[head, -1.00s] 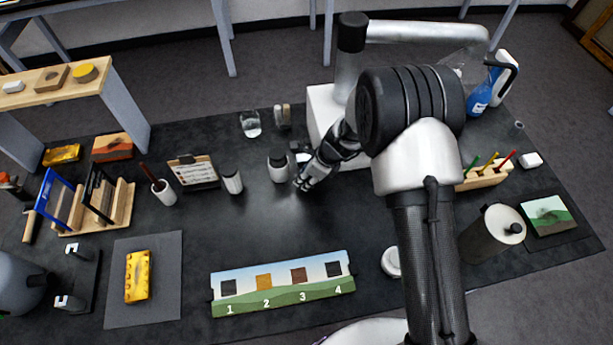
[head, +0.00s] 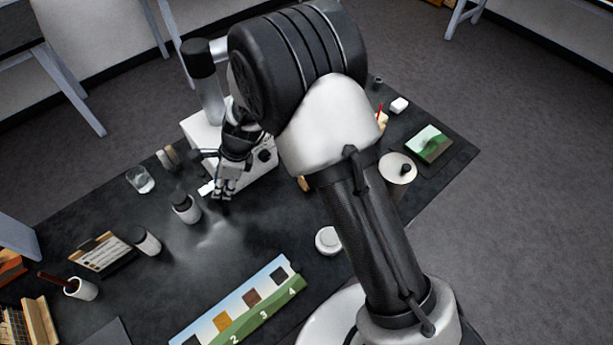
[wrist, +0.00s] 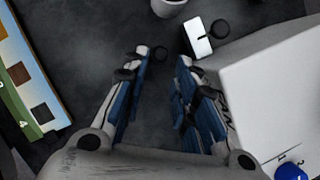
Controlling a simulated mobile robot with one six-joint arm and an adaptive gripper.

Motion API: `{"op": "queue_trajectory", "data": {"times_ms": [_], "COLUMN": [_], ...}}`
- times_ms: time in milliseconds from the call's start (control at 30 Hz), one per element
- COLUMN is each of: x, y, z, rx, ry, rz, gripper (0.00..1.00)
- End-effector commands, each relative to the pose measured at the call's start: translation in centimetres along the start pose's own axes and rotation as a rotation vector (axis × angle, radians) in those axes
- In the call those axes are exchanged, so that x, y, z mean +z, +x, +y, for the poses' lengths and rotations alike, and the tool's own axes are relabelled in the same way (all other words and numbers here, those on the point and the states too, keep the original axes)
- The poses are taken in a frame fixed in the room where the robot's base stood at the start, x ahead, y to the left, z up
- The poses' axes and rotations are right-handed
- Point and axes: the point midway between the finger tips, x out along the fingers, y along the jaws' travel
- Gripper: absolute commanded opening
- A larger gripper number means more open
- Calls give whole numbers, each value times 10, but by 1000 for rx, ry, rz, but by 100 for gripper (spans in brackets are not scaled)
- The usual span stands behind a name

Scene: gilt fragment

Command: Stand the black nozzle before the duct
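My gripper (head: 223,196) points down over the dark table, in front of the white box. In the wrist view its fingers (wrist: 163,85) are apart with nothing gripped between them.
A numbered strip (head: 244,305) lies in front. The table between is mostly clear.

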Motion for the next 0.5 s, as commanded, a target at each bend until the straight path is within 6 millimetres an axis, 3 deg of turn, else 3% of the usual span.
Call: {"op": "queue_trajectory", "data": {"times_ms": [133, 233, 367, 500], "x": [0, -2, -13, -38], "y": [-9, -42, -118, -201], "z": [-2, -5, 0, 22], "rx": [-7, -30, -77, -126], "ry": [-21, -107, -325, -605], "rz": [-2, -4, 11, 67], "gripper": [26, 26, 26, 26]}}
